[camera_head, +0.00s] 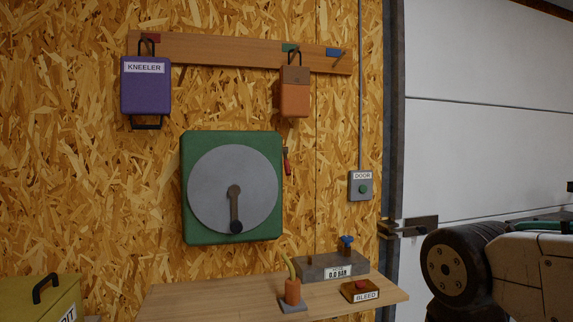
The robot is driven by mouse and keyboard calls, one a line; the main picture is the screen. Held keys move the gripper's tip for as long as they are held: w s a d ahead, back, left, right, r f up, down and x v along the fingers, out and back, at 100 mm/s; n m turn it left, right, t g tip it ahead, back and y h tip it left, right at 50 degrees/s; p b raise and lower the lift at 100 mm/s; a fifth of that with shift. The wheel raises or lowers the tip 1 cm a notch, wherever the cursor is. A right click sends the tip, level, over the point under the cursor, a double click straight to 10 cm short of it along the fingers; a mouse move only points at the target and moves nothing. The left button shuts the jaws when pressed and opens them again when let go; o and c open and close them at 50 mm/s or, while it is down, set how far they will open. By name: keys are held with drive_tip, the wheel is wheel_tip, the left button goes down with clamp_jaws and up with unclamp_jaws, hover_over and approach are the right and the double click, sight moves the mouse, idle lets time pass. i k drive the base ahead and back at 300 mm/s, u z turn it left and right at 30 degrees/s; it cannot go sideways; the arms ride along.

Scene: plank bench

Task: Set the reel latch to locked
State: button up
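The reel (233,187) is a green box with a large grey disc, mounted on the chipboard wall left of centre. A dark crank (235,212) on the disc points down and ends in a black knob. A small lever with a red end (287,163) sticks out at the reel's upper right side. It appears to be the latch, with the red end hanging downward. No locked or unlocked marking is legible. My gripper is not in view.
A shelf (220,298) below carries an orange part, a gauge block (330,266) and a BLEED box (361,291). A purple KNEELER bag (146,86) and orange pouch (295,92) hang above. A DOOR button box (361,186) is right of the reel.

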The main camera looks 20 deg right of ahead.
sight(286, 166)
drive_tip(key=z, duration=0.15)
drive_tip(key=i, duration=0.9)
drive_tip(key=z, duration=0.4)
